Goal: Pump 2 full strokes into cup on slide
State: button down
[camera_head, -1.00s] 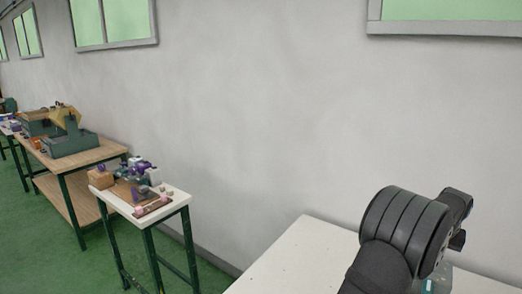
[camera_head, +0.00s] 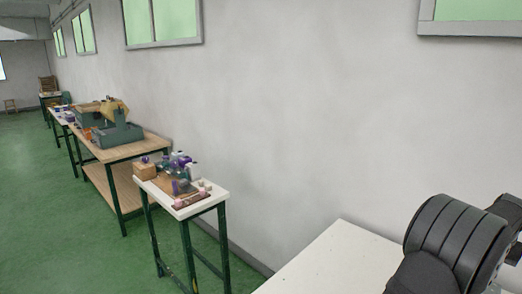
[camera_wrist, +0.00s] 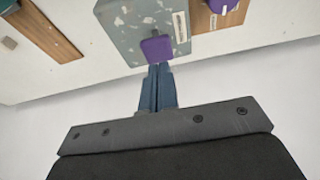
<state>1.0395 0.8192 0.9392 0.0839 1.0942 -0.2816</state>
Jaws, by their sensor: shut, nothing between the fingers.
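In the wrist view my gripper (camera_wrist: 158,72) is shut and empty, its blue fingers pointing up the picture. The fingertips are just below a purple, square-looking part (camera_wrist: 156,49), which lies in front of a grey-blue speckled block (camera_wrist: 128,28); I cannot tell whether they touch. Another purple part (camera_wrist: 222,6) is on a brown wooden piece (camera_wrist: 206,20) at the upper right, cut by the frame edge. I cannot make out which of these is the pump, cup or slide. In the head view only my dark arm shows at the lower right; the gripper is out of view.
The head view shows a bare white table (camera_head: 325,265) and a cluttered small table (camera_head: 212,206).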

jog(key=shift+r, duration=2.4)
jog(key=shift+f, duration=3.1)
jog(key=c, duration=0.9)
grip_release()
jog(key=o, duration=0.9)
jog(key=w+a+r, duration=0.2)
jog(key=a+r, duration=0.2)
jog(key=a, duration=0.1)
jog(key=shift+w+a+h, duration=0.3)
jog(key=shift+w+a, duration=0.1)
jog(key=w+a+r+g+h, duration=0.15)
jog(key=a+r, duration=0.35)
jog(key=a, duration=0.5)
jog(key=x, duration=0.9)
jog(key=shift+w+d+f, duration=0.2)
jog(key=shift+w+d, duration=0.1)
jog(key=shift+d, duration=0.1)
